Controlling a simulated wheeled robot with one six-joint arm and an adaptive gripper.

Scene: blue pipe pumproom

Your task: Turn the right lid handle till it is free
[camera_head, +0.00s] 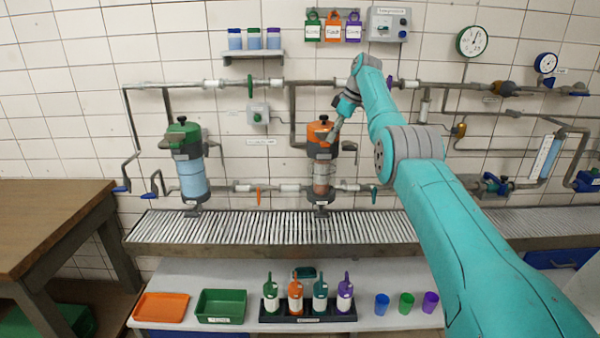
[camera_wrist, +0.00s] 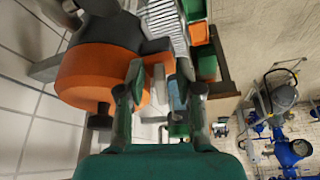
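The orange-lidded filter housing (camera_head: 322,150) stands upright on the wall pipe in the head view, with a black knob on top. Its right lid handle (camera_head: 350,146) is a short dark piece at the lid's right side. My gripper (camera_head: 333,136) is at the lid's right side, partly in front of it. In the wrist view the orange lid (camera_wrist: 95,75) fills the left, close to my gripper (camera_wrist: 160,88). The fingers are apart, with a light grey piece, seemingly part of the handle, showing between them. I cannot tell whether they touch it.
A green-lidded housing (camera_head: 190,165) stands on the left. A slatted grating (camera_head: 250,228) runs below both. Pipes with valves line the wall. A shelf below holds an orange tray (camera_head: 161,307), a green tray (camera_head: 220,306), several bottles and three cups. A wooden table (camera_head: 45,215) is at left.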

